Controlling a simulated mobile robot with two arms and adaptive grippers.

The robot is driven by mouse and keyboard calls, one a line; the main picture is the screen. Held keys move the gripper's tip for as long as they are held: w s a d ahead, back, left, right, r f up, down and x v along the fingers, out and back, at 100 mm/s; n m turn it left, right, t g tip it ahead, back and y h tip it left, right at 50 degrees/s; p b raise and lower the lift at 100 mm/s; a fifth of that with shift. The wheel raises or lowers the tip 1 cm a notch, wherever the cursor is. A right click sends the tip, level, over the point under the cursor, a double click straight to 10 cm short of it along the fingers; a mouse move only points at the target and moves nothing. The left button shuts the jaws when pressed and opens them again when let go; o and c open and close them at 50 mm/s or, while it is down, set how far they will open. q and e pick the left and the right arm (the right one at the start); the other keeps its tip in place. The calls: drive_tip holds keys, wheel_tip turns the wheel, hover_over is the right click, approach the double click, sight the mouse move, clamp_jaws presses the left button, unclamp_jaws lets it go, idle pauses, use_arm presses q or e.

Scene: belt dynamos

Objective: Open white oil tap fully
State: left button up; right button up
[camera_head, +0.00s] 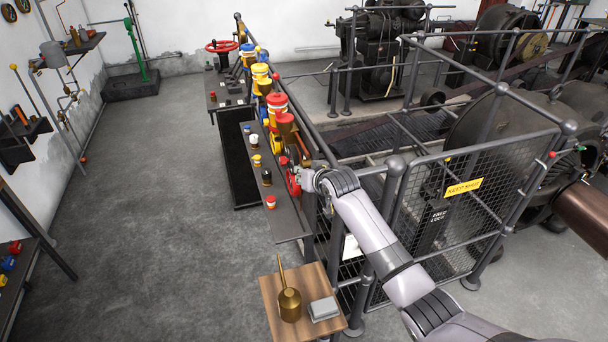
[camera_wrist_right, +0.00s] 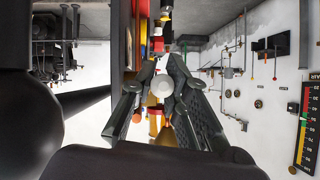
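The white oil tap (camera_wrist_right: 161,86) shows in the right wrist view as a small round white knob. My right gripper (camera_wrist_right: 162,80) has a fingertip close on each side of it and appears shut on it. In the head view my right gripper (camera_head: 303,180) is at the right edge of the oiler bench, near a red wheel. The white tap cannot be made out there. How far the tap is turned cannot be told. My left gripper is in neither view.
The bench (camera_head: 289,222) carries several small coloured knobs and a row of coloured oilers (camera_head: 277,103). A mesh guard fence (camera_head: 462,222) stands to the right. A wooden stand (camera_head: 275,322) holds a brass oil can (camera_head: 289,304). The floor at left is clear.

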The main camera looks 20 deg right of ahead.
drive_tip(key=o, duration=0.3)
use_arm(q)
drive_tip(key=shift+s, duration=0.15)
use_arm(e)
drive_tip(key=v, duration=1.2)
drive_tip(key=shift+s, duration=0.1)
